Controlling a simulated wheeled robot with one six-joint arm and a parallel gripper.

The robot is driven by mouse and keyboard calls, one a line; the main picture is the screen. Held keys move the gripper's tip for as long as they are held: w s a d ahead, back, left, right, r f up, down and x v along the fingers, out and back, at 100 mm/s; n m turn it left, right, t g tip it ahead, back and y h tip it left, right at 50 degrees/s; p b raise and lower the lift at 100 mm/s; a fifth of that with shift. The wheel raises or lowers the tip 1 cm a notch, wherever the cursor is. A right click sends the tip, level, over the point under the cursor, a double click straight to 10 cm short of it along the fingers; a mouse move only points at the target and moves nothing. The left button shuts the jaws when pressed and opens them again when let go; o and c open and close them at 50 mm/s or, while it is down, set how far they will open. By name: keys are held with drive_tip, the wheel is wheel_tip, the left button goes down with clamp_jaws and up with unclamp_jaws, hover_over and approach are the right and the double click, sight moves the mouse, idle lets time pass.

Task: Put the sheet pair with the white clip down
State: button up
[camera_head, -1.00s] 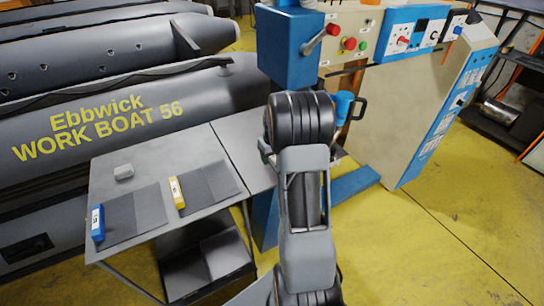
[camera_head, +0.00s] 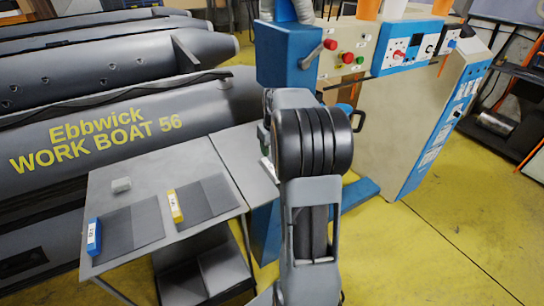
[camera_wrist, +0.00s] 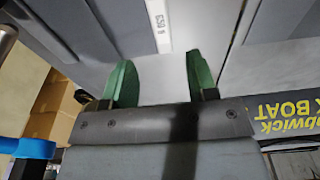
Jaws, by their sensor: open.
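The white clip (camera_wrist: 159,25) shows in the wrist view at the top, with a printed label. It lies on a grey sheet (camera_wrist: 95,22), the part I take to be the sheet pair. My gripper (camera_wrist: 155,80) shows two green fingers, spread apart and with nothing between them. The clip is beyond the fingertips, apart from them. Below the sheet is a pale grey surface. In the head view my arm hides the gripper, and I cannot make out the white-clip pair there.
The boat (camera_head: 120,125) lies behind. A machine with a control panel (camera_head: 360,50) stands right. Yellow floor lies open at right.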

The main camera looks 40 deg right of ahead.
drive_tip(key=s+a+r+t, duration=0.1)
drive_tip(key=s+a+r, duration=0.2)
drive_tip(key=a, duration=0.4)
drive_tip(key=s+a+r, duration=0.2)
drive_tip(key=s+a, duration=0.1)
drive_tip(key=a, duration=0.3)
drive_tip(key=s+a+f+n+t, duration=0.1)
drive_tip(key=s+a+f, duration=0.1)
drive_tip(key=s+a, duration=0.8)
drive_tip(key=shift+s+n+t, duration=0.25)
drive_tip(key=shift+n+t, duration=0.05)
